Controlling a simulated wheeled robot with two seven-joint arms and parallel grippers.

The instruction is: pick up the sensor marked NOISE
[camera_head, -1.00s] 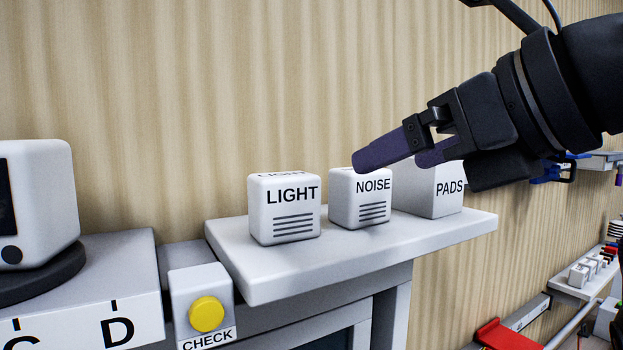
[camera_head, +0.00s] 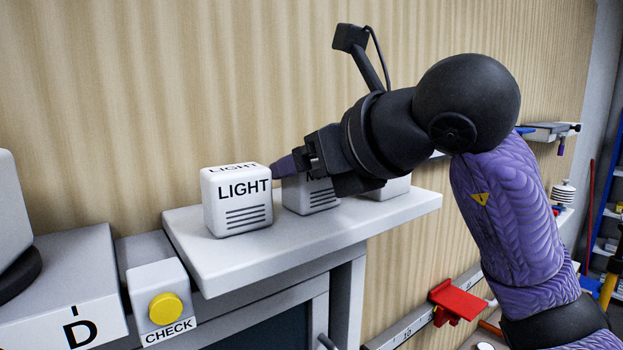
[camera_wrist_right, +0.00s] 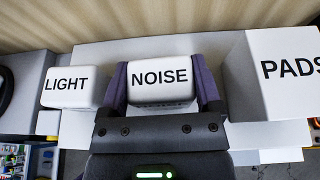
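The white NOISE sensor cube (camera_wrist_right: 160,78) stands on the shelf, its label facing up in the right wrist view. In the head view the NOISE cube (camera_head: 318,198) is mostly hidden behind my right gripper. My right gripper (camera_wrist_right: 162,82) has one purple finger on each side of the cube, open around it with little room to spare. In the head view the right gripper (camera_head: 290,166) reaches down from the right, one finger between LIGHT and NOISE. I cannot tell if the fingers touch the cube. My left gripper is not in view.
The LIGHT cube (camera_head: 237,205) stands close on the left, near one finger. The larger PADS block (camera_wrist_right: 283,75) is on the right. The shelf (camera_head: 270,255) has a bare front strip. A yellow CHECK button (camera_head: 166,309) sits lower left.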

